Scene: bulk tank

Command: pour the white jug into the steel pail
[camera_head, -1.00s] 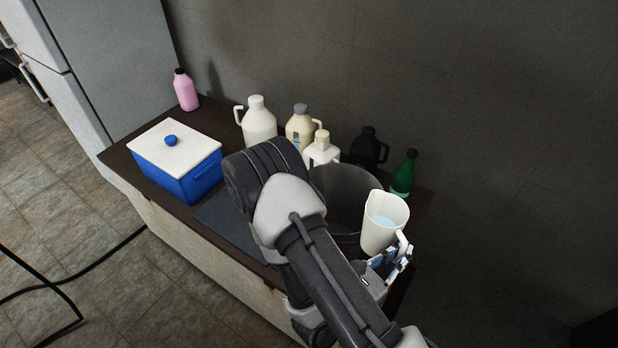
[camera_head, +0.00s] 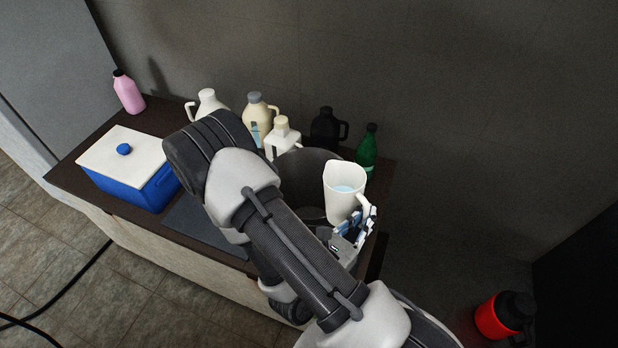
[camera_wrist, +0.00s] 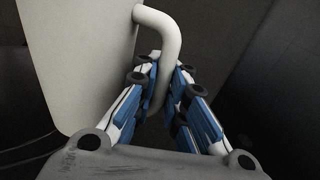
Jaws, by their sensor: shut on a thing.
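The white jug (camera_head: 343,198) is upright and holds pale blue liquid. My gripper (camera_head: 362,222) is shut on the jug's handle on its right side. The wrist view shows the jug's wall (camera_wrist: 75,60) at the left and its handle between the blue-and-white fingers (camera_wrist: 162,100). The steel pail (camera_head: 300,172) is a dark wide vessel on the counter, just behind and left of the jug. My arm and the jug hide part of it. I cannot tell whether the jug overlaps the pail's rim.
Several bottles and jugs stand along the wall, including a green bottle (camera_head: 367,150), a black jug (camera_head: 326,128) and a cream jug (camera_head: 258,115). A blue cooler (camera_head: 150,188) and pink bottle (camera_head: 129,93) stand left. A red container (camera_head: 492,318) is at lower right.

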